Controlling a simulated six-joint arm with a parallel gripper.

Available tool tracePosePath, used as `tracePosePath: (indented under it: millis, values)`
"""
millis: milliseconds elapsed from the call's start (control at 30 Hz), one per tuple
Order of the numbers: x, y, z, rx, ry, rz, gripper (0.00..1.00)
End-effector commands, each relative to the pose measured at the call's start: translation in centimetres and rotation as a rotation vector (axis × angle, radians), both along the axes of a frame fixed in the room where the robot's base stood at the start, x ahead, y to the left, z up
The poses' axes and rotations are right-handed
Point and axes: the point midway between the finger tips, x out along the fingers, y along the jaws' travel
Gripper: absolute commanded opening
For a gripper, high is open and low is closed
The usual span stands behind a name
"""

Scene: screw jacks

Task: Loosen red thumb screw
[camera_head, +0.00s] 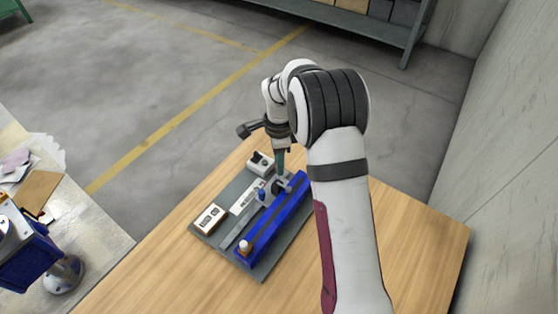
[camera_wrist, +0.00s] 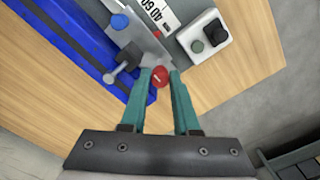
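The red thumb screw (camera_wrist: 160,76) shows in the wrist view as a small round red head with a pale line across it. It sits between the tips of my gripper's two teal fingers (camera_wrist: 161,82), which appear to touch it on both sides. In the head view my gripper (camera_head: 280,170) points down at the jack fixture, and the red screw cannot be made out there. A grey metal bracket (camera_wrist: 143,48) lies just beyond the screw.
A long blue rail (camera_head: 276,221) with a dark slot lies on a grey baseplate (camera_head: 261,272). A white box with a dark button (camera_wrist: 202,38) and a display box (camera_head: 209,219) stand close by. The wooden table (camera_head: 420,230) is bare on the right.

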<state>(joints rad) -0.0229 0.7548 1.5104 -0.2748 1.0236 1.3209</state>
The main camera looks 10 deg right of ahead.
Motion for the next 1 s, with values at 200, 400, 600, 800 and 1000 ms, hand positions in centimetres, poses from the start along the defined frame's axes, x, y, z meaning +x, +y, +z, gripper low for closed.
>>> tracePosePath:
  millis: [200,400,600,800,1000]
  values:
    - [0.01,0.00,0.03,0.000,0.000,0.000,0.00]
    - [0.01,0.00,0.04,0.000,0.000,0.003,0.00]
    - [0.01,0.00,0.05,0.000,0.000,0.047,0.00]
    - [0.01,0.02,0.04,0.001,0.000,0.169,0.00]
    - [0.01,0.03,0.05,0.001,0.000,0.351,0.00]
